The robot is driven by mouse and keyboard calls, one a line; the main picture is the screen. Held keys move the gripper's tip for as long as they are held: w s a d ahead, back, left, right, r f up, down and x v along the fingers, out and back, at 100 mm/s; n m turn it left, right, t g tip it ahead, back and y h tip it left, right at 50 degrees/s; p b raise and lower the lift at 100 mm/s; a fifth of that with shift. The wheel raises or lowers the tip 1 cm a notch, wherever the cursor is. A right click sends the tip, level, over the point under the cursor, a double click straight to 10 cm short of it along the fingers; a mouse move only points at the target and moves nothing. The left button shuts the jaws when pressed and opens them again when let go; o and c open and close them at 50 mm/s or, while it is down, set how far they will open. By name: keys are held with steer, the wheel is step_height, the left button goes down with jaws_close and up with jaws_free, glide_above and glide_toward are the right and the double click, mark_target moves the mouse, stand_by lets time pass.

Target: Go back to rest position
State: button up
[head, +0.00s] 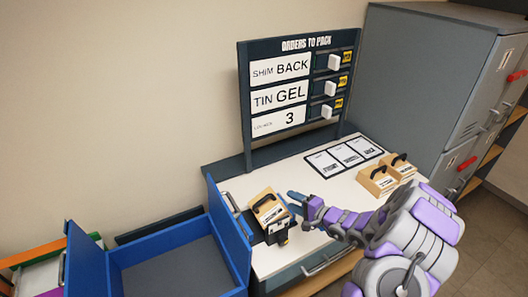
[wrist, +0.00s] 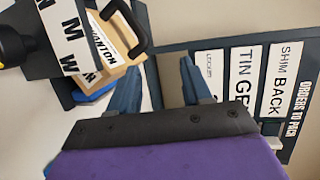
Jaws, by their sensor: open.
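My gripper (head: 296,199) is open above the counter, at the end of my purple and grey arm, which reaches in from the right. In the wrist view its two blue-grey fingers (wrist: 160,80) stand apart with nothing between them. A wooden case with a black handle (head: 268,205) is just left of the fingertips in the head view, tilted on or against a dark, white-labelled stand (head: 278,234). The case also shows beside the left finger in the wrist view (wrist: 112,62), with a partly hidden label. I cannot tell whether a finger touches it.
An order board (head: 298,86) reading SHIM BACK, TIN GEL and 3 stands behind the counter (head: 300,258). Two more handled cases (head: 377,182) and a card mat (head: 373,150) lie to the right. An open blue bin (head: 130,255) is at left. Grey lockers (head: 410,85) stand at right.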

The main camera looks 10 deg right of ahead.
steer(key=s+a+r+n+g+y, duration=0.35)
steer(key=s+a+r, duration=0.3)
steer(key=a, duration=0.35)
steer(key=s+a+r+n+g+y, duration=0.2)
steer(key=s+a+r+n+g, duration=0.25)
steer(key=a+r, duration=0.4)
steer(key=s+a+r+n+g+h, duration=0.1)
steer(key=s+a+n+g+h, duration=0.15)
steer(key=s, duration=0.45)
steer(key=s+a+r+n+g+h, duration=0.1)
steer(key=s+a+r+g, duration=0.2)
steer(key=s, duration=0.4)
steer(key=s+d+h, duration=0.5)
steer(key=s+d, duration=0.2)
steer(key=s, duration=0.3)
steer(key=s+d+g+h, duration=0.1)
steer(key=s+d+h, duration=0.5)
steer(key=s, duration=0.4)
steer(key=shift+d+f, duration=0.25)
steer(key=shift+d, duration=0.35)
